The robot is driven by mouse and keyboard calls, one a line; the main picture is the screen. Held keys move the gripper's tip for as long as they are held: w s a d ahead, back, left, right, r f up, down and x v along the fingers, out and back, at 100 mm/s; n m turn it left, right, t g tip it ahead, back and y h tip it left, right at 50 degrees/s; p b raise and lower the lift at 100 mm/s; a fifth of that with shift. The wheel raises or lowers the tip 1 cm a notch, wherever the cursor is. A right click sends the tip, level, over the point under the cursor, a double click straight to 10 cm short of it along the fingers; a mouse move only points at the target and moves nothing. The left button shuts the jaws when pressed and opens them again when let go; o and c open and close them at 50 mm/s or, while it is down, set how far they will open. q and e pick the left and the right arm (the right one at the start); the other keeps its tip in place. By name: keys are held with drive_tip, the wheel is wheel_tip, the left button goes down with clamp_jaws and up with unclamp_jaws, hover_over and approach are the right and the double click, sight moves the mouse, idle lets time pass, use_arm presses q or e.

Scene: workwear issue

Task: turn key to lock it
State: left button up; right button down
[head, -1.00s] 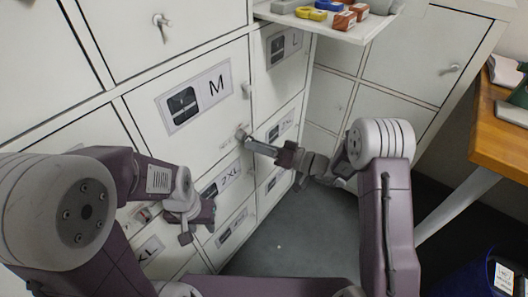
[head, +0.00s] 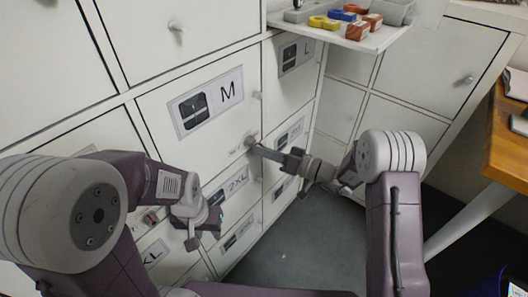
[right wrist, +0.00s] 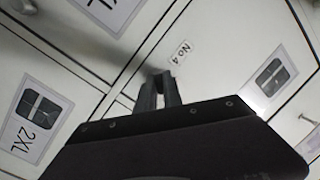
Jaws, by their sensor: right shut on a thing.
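The locker door marked M (head: 200,142) is closed in the middle of the head view. A small round lock or knob (head: 251,141) shows near its lower right corner. My right gripper (head: 262,150) reaches in from the right with its fingertips at this spot. My left gripper (head: 203,232) hangs empty and open before the lower doors.
A shelf (head: 340,36) with small coloured boxes juts out above the right arm. The 2XL door (head: 232,204) is below M, the L door (head: 286,85) to its right. A wooden table (head: 506,150) stands at the right. Dark floor (head: 310,245) lies clear below.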

drive_tip(key=shift+r+b, duration=0.2)
drive_tip(key=shift+b, duration=0.15)
idle(0.4)
drive_tip(key=shift+w, duration=0.1)
drive_tip(key=shift+w+r+n+h+b, duration=0.1)
drive_tip(key=shift+n+h+b, duration=0.15)
drive_tip(key=shift+n+b, duration=1.4)
drive_tip(key=shift+w+n+h+b, duration=0.1)
drive_tip(key=shift+n+h+b, duration=0.3)
drive_tip(key=shift+b, duration=2.25)
drive_tip(key=shift+n+b, duration=0.35)
drive_tip(key=shift+b, duration=0.2)
drive_tip(key=shift+n+b, duration=1)
drive_tip(key=shift+b, duration=1.5)
drive_tip(key=shift+n+t+h+b, duration=0.3)
drive_tip(key=shift+n+b, duration=0.3)
drive_tip(key=shift+b, duration=1.1)
drive_tip(key=shift+r, duration=0.1)
